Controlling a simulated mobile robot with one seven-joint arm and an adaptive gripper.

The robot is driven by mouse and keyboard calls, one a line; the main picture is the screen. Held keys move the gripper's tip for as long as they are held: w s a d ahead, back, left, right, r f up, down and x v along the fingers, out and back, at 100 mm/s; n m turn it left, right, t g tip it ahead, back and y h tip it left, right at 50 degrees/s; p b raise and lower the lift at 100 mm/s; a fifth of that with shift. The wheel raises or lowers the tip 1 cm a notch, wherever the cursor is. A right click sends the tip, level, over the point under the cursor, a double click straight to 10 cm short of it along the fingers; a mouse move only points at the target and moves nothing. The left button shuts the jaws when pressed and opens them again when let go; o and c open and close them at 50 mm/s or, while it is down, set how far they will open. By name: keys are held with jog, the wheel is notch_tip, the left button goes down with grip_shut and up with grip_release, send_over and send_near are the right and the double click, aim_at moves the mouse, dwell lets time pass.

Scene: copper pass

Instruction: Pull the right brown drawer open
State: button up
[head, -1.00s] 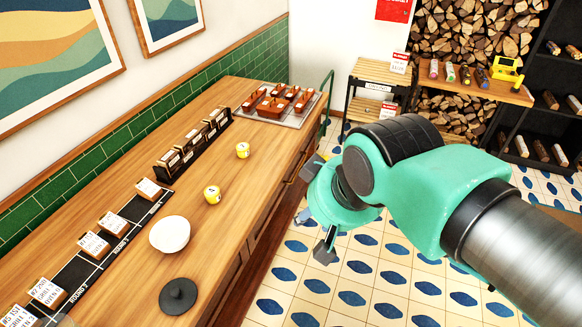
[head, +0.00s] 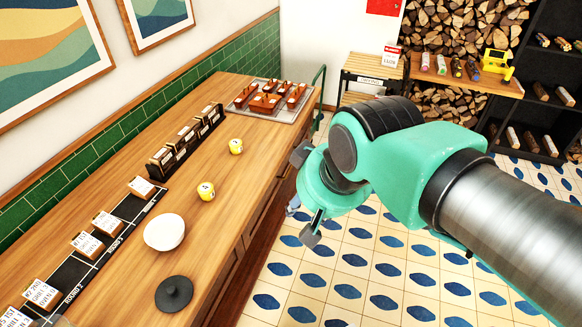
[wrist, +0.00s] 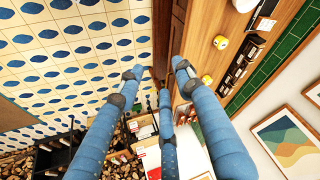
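The brown drawer fronts (head: 262,215) run along the side of the wooden counter, below its top. I see them at a steep angle, so I cannot make out where the right drawer begins or ends. They also show in the wrist view as a dark brown strip (wrist: 178,28). My gripper (head: 302,221) hangs beside the counter's side, over the tiled floor. In the wrist view its blue fingers (wrist: 158,74) are spread apart with nothing between them. No drawer is visibly pulled out, and no contact with a handle shows.
On the counter (head: 213,230) are a white bowl (head: 164,232), a black lid (head: 174,294), yellow balls (head: 206,191), card holders (head: 186,139) and a tray (head: 240,112) of brown pieces. A slatted stand (head: 374,66) and log shelves lie beyond. The tiled floor (head: 370,265) is clear.

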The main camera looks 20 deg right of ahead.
jog(key=w+f+m+g+y+p, duration=0.2)
jog(key=w+f+m+g+y, duration=0.15)
jog(key=w+m, duration=1.1)
jog(key=w+d+f+m+y+p, duration=0.1)
jog(key=w+d+f+m+y, duration=0.25)
jog(key=w, duration=0.55)
jog(key=w+d+f+m+y+p, duration=0.15)
jog(key=w+d+f+m, duration=0.3)
jog(key=w, duration=0.45)
jog(key=w+d+f+m+t+y, duration=0.35)
jog(key=w+d+f+m, duration=0.55)
jog(key=d+f+m, duration=0.3)
jog(key=d+f+m+t+p, duration=0.1)
jog(key=d+f+m+t, duration=0.1)
jog(key=d+f+m, duration=0.3)
jog(key=w+d+f+m+t+h+p, duration=0.1)
jog(key=d+f+m+t, duration=0.2)
jog(key=d+f, duration=0.4)
notch_tip(320, 180, down, 6)
jog(key=shift+w+d+f+m+t, duration=0.15)
jog(key=shift+w+m+t, duration=0.15)
jog(key=shift+m, duration=0.55)
jog(key=b+x, duration=0.2)
jog(key=x, duration=1.2)
